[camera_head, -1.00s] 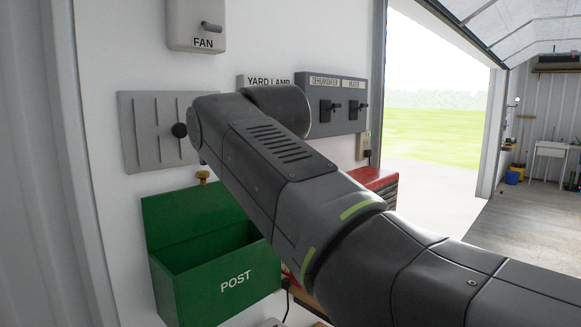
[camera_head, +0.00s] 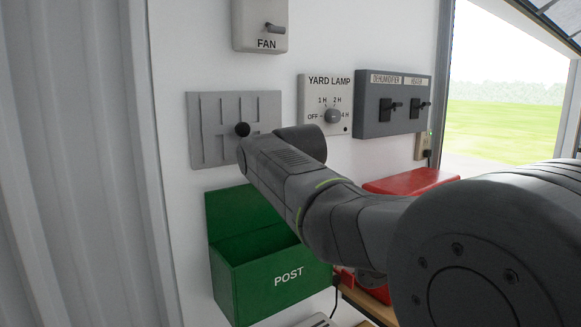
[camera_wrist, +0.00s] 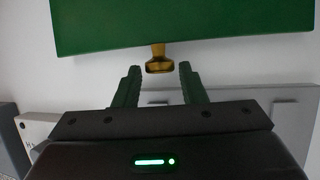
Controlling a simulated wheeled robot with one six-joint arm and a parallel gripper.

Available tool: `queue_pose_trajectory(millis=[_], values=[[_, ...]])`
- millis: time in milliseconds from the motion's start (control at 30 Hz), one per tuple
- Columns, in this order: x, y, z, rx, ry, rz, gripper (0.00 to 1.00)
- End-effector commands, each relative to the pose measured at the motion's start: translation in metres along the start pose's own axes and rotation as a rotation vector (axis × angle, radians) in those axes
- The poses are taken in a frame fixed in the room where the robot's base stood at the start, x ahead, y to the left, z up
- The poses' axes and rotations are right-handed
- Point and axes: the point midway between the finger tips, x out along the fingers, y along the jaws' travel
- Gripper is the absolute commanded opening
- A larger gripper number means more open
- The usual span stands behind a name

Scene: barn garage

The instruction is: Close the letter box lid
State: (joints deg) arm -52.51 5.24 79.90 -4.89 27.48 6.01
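The green letter box (camera_head: 265,287), marked POST, is fixed to the white wall in the head view. Its lid (camera_head: 224,209) stands raised against the wall, and the box is open at the top. In the wrist view the green lid (camera_wrist: 180,25) fills the upper part, with a brass knob (camera_wrist: 158,60) at its edge. My gripper (camera_wrist: 157,76) is open, its two fingers apart and pointing at the lid, with the knob between and just beyond the tips. In the head view my arm hides the gripper and the knob.
FAN (camera_head: 260,22), YARD LAMP (camera_head: 331,90) and dehumidifier (camera_head: 392,100) switches are on the wall. A red case (camera_head: 411,181) sits right of the box, partly behind my arm.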

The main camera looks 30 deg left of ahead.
Motion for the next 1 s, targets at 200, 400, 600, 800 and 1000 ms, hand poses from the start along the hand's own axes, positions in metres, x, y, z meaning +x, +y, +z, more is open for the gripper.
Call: queue_pose_trajectory(millis=[200,400,600,800,1000], values=[[0.000,0.000,0.000,0.000,0.000,0.000,0.24],[0.000,0.000,0.000,0.000,0.000,0.000,0.00],[-0.001,0.000,0.002,0.002,0.009,-0.001,0.00],[-0.006,0.002,0.010,0.011,0.051,-0.004,0.00],[-0.015,0.005,0.021,0.026,0.129,-0.012,0.00]])
